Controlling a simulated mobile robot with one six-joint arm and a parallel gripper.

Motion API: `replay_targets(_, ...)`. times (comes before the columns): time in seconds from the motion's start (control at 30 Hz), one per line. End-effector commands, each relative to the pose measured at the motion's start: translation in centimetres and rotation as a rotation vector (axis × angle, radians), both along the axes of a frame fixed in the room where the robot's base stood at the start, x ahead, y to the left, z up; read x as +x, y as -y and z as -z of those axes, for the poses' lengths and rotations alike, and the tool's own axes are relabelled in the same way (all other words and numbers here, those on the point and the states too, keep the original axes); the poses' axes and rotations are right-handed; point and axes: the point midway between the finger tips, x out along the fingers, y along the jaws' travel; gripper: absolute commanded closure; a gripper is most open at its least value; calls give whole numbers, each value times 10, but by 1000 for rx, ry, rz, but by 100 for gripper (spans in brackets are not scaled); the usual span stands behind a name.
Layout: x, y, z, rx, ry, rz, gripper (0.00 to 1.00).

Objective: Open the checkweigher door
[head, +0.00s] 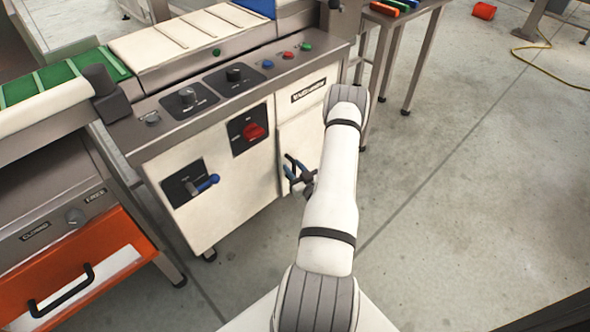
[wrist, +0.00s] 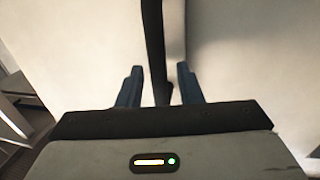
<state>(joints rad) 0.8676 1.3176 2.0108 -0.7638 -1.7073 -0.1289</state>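The checkweigher (head: 225,130) is a steel-topped cabinet with white front panels. Its right-hand lower panel, which looks like the door (head: 301,132), lies flush with the front and appears closed. My arm hides part of it. My gripper (head: 295,172) is low in front of this panel's left edge. In the wrist view, a dark upright handle bar (wrist: 153,45) stands between the two blue fingers of my gripper (wrist: 159,88). The fingers are apart, with a gap to the bar visible on the right. Contact with the bar cannot be made out.
A red rotary switch (head: 253,131) and a blue-handled lever (head: 205,184) sit on the front left of the door. An orange drawer (head: 85,270) with a black handle is at lower left.

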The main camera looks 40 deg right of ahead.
Motion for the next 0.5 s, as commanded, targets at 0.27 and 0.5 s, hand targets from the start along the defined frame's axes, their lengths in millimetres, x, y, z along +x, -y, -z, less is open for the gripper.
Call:
replay_targets(0.27, 2, 1, -1, 1, 0, 1, 67)
replay_targets(0.5, 1, 1, 0, 0, 0, 1, 87)
